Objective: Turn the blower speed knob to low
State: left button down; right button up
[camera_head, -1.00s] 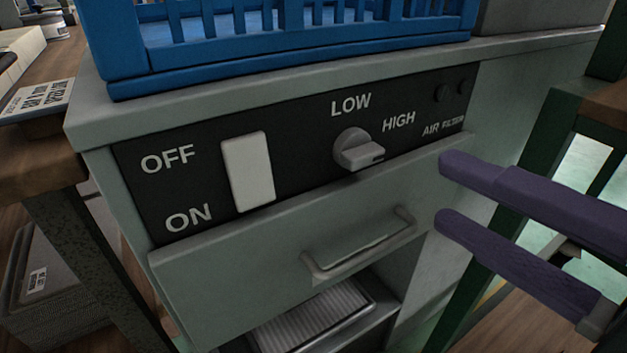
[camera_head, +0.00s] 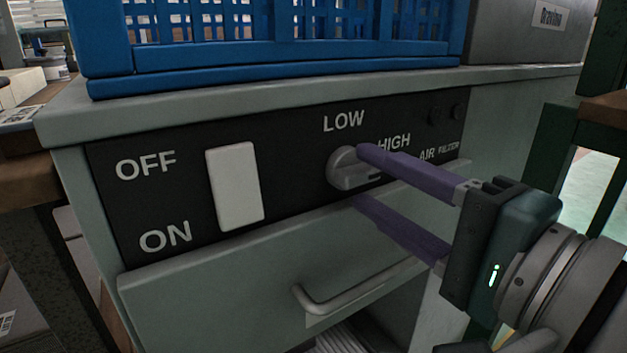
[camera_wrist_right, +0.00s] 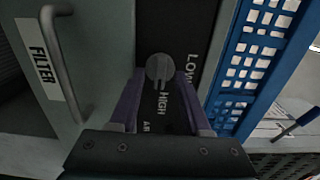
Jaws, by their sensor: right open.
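The grey blower speed knob (camera_head: 343,168) is on the black panel, below the LOW label and left of the HIGH label. The end of its ridge with a dark mark points right, toward the HIGH side. My right gripper (camera_head: 361,177) is open, its purple fingers coming from the right. The upper fingertip is at the knob's upper right, the lower one below it. In the right wrist view the knob (camera_wrist_right: 158,68) shows between the open fingertips (camera_wrist_right: 160,77), slightly beyond them. I see no clear contact. My left gripper is not in view.
A white OFF/ON rocker switch (camera_head: 234,188) is left of the knob. A drawer front with a bar handle (camera_head: 350,295) juts out below the panel. A blue crate (camera_head: 270,80) and a grey box (camera_head: 525,40) stand on top of the cabinet.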

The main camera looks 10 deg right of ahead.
jog(key=shift+w, duration=0.25)
grip_shut()
dwell(0.5)
